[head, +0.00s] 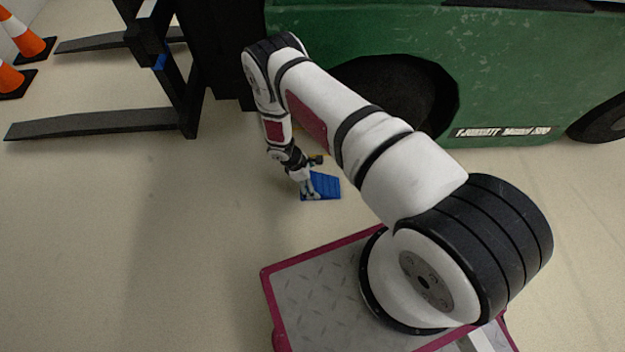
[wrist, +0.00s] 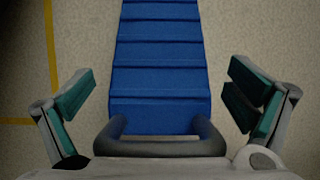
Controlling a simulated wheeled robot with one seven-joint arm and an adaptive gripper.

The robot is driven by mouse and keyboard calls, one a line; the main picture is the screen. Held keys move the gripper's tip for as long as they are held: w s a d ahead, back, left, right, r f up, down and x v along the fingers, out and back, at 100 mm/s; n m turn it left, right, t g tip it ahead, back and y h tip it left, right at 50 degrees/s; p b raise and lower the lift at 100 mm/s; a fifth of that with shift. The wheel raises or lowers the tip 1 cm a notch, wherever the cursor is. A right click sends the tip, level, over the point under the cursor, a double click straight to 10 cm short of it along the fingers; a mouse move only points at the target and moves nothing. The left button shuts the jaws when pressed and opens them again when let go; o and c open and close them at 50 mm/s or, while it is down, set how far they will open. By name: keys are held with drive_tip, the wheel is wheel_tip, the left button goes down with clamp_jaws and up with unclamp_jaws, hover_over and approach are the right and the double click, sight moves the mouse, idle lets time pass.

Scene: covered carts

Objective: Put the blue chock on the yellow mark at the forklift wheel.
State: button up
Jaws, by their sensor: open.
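The blue chock (head: 324,187) lies on the floor in front of the green forklift (head: 480,85). In the wrist view the chock (wrist: 160,60) shows a ribbed blue face, with a dark grey handle (wrist: 160,147) at its near end. My gripper (head: 308,192) is down at the chock. Its two fingers (wrist: 160,108) are spread apart, one on each side of the chock, with a gap on both sides. A yellow line (wrist: 50,50) runs on the floor left of the chock.
The forklift's dark forks (head: 100,123) reach out to the left, low over the floor. Orange cones (head: 22,42) stand at the far left. The floor left of the chock is open. The forklift's rear wheel (head: 605,118) is at the right edge.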

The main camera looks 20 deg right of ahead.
drive_tip(key=p+v, duration=0.4)
drive_tip(key=v, duration=0.8)
drive_tip(key=shift+p, duration=0.35)
